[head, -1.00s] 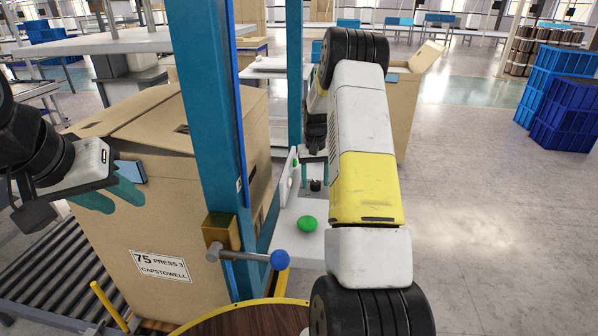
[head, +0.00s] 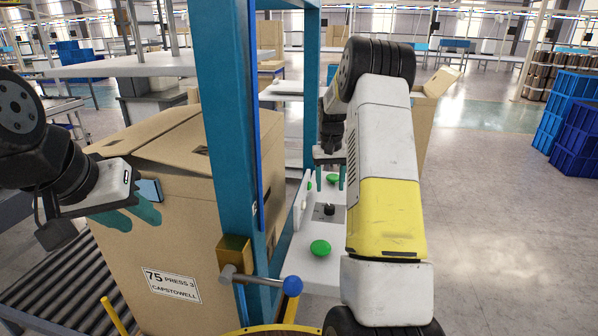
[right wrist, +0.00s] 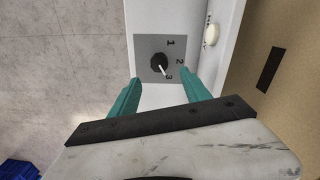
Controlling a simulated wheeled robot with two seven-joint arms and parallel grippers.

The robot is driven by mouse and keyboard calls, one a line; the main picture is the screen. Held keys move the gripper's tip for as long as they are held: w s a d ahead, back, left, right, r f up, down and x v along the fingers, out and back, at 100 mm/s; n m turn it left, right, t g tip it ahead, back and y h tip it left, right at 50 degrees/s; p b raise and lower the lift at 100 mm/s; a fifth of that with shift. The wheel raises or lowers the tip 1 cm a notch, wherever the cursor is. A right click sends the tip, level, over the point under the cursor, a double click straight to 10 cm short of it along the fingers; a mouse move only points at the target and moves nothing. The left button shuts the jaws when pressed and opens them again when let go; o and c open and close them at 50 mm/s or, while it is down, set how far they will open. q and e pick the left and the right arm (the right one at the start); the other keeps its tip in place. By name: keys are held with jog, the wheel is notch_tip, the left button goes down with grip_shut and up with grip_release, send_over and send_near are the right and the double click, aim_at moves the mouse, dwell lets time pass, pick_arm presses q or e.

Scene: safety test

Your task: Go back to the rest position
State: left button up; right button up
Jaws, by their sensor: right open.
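My right gripper (head: 332,178) is open and empty above a white control panel (head: 318,268). A black rotary knob (head: 328,209) sits on the panel's grey plate, below the fingertips and apart from them. In the right wrist view the knob (right wrist: 159,62) lies ahead of the two teal fingers (right wrist: 160,96), and its white pointer is toward the 3 of the marks 1, 2, 3. My left gripper (head: 130,216) is at the left, in front of the cardboard box (head: 185,245). Its two teal fingers appear apart, with nothing seen between them.
A teal post (head: 228,130) with a blue-ended lever (head: 292,285) stands between my arms. Green buttons (head: 320,247) are on the panel. A roller conveyor (head: 55,285) runs at the left. Blue crates (head: 577,135) stand at the far right, with open floor (head: 500,220) before them.

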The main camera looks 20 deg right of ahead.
jog(key=s+a+r+n+t+y, duration=0.1)
jog(key=s+a+r+t, duration=0.1)
jog(key=s+a+r, duration=0.55)
jog(key=s+a+r+t, duration=0.15)
jog(key=s+r, duration=0.35)
jog(key=r, duration=0.5)
jog(key=s+a+r+n+t, duration=0.1)
jog(key=s+a, duration=0.3)
jog(key=s, duration=0.6)
jog(key=s+a+r+n+t+y, duration=0.1)
jog(key=s+a, duration=0.3)
jog(key=s, duration=0.7)
jog(key=shift+t+y, duration=0.3)
jog(key=shift+t, duration=0.05)
jog(key=shift+a, duration=0.1)
jog(key=shift+c, duration=0.8)
